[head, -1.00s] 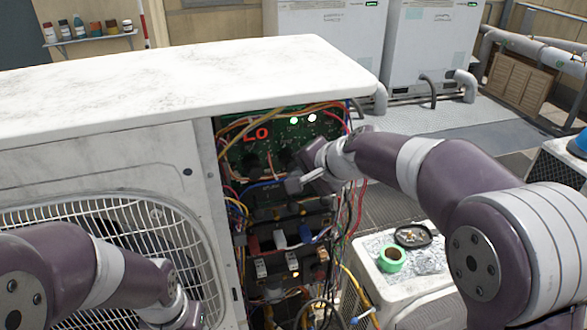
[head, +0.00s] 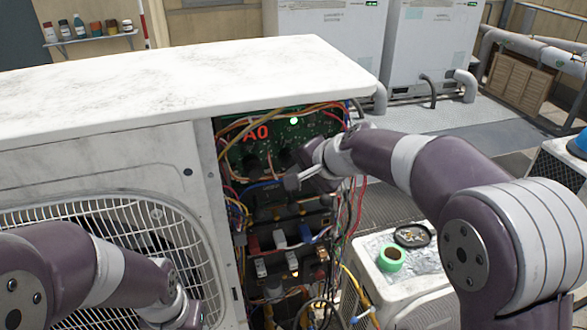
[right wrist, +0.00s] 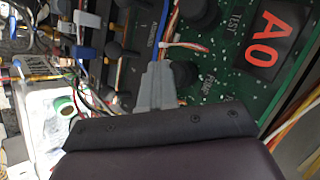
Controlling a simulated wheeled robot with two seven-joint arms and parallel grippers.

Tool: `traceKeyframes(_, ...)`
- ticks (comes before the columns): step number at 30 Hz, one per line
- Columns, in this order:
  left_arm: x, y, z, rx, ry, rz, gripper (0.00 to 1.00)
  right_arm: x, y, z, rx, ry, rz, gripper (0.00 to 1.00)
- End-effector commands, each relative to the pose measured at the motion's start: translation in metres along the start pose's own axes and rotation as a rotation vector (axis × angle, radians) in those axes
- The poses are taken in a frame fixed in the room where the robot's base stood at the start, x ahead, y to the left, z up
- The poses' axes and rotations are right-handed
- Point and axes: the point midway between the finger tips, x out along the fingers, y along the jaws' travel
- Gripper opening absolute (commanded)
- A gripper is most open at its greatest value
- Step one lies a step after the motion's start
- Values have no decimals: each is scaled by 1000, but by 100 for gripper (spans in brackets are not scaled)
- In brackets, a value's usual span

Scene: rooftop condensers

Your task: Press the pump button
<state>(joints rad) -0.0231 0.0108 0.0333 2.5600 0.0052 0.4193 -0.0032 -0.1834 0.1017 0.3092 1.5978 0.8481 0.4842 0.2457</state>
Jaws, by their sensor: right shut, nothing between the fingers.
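The green control board (head: 300,128) sits in the open side of the white condenser, with a red display (head: 256,133) reading A0 and one green light lit. In the right wrist view the display (right wrist: 272,35) also reads A0. A black round button (right wrist: 186,73) there sits by the label PUMP; another black button (right wrist: 202,12) is by TEST. My right gripper (head: 291,183) is shut and empty in front of the panel, just below the buttons. Its tips (right wrist: 157,68) appear beside the pump button; I cannot tell whether they touch. My left arm is low at left, its fingertips out of frame.
Loose wires (head: 357,205) hang along the panel's right edge. Relays and connectors (head: 280,240) fill the bay below. A smaller unit at right holds green tape (head: 391,257) and a black dish (head: 412,236). The fan grille (head: 100,215) is beside my left arm.

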Motion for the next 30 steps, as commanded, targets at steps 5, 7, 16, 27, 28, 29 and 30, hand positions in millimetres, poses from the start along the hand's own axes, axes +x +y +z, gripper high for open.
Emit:
traceKeyframes(5,4,0,0,0,0,0,53,-2,3,2,0,2,-2,0)
traceKeyframes(7,7,0,1,0,0,0,53,-4,5,4,0,2,-2,0)
traceKeyframes(16,8,0,1,0,0,0,53,-8,6,6,0,1,-1,0)
traceKeyframes(27,29,0,4,0,0,0,53,-40,31,30,0,1,-2,0)
traceKeyframes(28,30,0,4,0,0,0,53,-42,32,31,0,2,-2,0)
traceKeyframes(29,31,0,4,0,0,0,53,-44,34,33,0,1,-2,0)
traceKeyframes(30,31,0,4,0,0,0,53,-46,35,34,0,1,-1,0)
